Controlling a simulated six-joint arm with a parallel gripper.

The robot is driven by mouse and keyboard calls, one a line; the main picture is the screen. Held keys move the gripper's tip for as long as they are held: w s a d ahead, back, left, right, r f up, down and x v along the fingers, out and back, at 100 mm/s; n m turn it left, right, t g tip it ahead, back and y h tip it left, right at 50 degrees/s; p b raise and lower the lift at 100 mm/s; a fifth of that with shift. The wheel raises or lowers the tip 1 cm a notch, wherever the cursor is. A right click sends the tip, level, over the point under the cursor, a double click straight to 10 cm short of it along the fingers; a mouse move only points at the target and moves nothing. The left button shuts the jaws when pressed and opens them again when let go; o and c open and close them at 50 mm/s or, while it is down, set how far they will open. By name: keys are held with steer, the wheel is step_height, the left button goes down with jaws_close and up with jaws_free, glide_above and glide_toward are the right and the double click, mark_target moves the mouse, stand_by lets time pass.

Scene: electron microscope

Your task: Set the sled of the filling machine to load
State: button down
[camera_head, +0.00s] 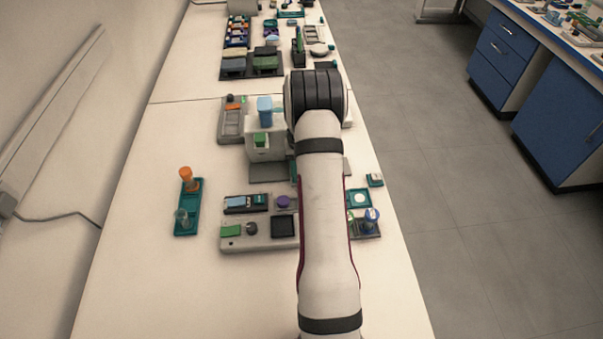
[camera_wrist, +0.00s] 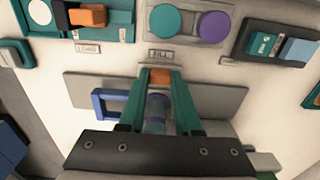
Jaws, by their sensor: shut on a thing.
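The white filling machine (camera_head: 262,152), with a blue block on top and a green part on its front, stands left of my arm in the head view. Its grey base plate (camera_head: 268,172) shows in front of it. A grey plate (camera_wrist: 85,88) also lies under my gripper in the wrist view. My gripper (camera_wrist: 159,74) has its two teal fingers closed around a small orange block (camera_wrist: 160,76). I cannot tell whether this block belongs to the sled. A clear purple-tinted cylinder (camera_wrist: 156,104) shows between the fingers. My arm hides the fingers in the head view.
A blue open frame (camera_wrist: 112,103) stands close beside the left finger in the wrist view. A grey console (camera_head: 260,243) lies in front of the machine.

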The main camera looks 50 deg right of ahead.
steer(key=s+d, duration=0.7)
steer(key=shift+s+d, duration=0.25)
steer(key=c, duration=0.7)
jaws_free()
steer(key=shift+o, duration=0.5)
steer(key=shift+r, duration=0.1)
step_height(320, 180, up, 16)
